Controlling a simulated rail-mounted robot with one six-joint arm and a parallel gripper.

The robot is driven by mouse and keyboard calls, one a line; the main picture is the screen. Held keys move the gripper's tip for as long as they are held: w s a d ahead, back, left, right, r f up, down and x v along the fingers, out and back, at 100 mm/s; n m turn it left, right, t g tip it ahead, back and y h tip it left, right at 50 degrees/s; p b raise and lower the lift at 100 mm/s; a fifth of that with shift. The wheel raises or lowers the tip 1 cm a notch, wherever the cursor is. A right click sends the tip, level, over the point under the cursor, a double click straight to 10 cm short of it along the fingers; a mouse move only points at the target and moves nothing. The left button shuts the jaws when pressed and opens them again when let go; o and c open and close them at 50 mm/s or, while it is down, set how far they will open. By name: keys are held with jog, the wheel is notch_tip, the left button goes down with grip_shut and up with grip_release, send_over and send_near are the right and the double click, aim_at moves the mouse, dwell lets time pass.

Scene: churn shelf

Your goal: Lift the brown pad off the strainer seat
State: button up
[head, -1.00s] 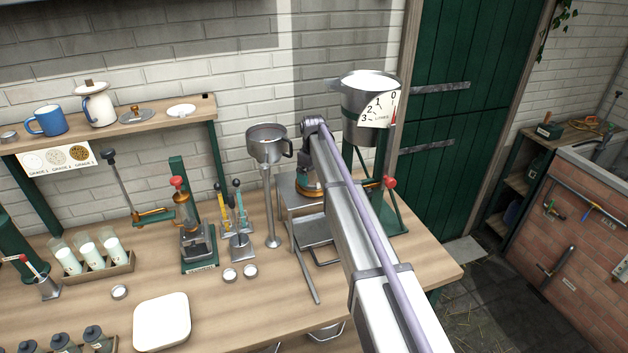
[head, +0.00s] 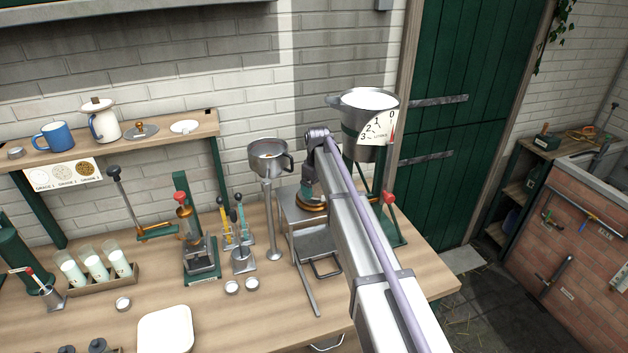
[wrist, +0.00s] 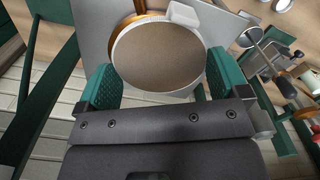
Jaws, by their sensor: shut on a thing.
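The brown pad (wrist: 160,55) is a round disc with a pale rim, in the upper middle of the wrist view. My gripper (wrist: 155,88) has its two green ribbed fingers against opposite sides of the pad and is shut on it. A copper-coloured ring (wrist: 128,25), which looks like the strainer seat, shows behind the pad's upper left edge. The pad hides most of it. I cannot tell whether they still touch. In the head view the copper ring (head: 311,206) shows beside my arm, on a grey metal stand (head: 296,228). My arm largely hides the gripper and pad there.
A metal cup on a post (head: 268,158) stands close left of the stand. A large measuring pail (head: 362,125) is close behind on the right. Hand tools (head: 240,240) and a press (head: 196,245) stand further left. The bench front (head: 240,325) is fairly clear.

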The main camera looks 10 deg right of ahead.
jog(key=s+d, duration=0.2)
jog(key=s, duration=1.2)
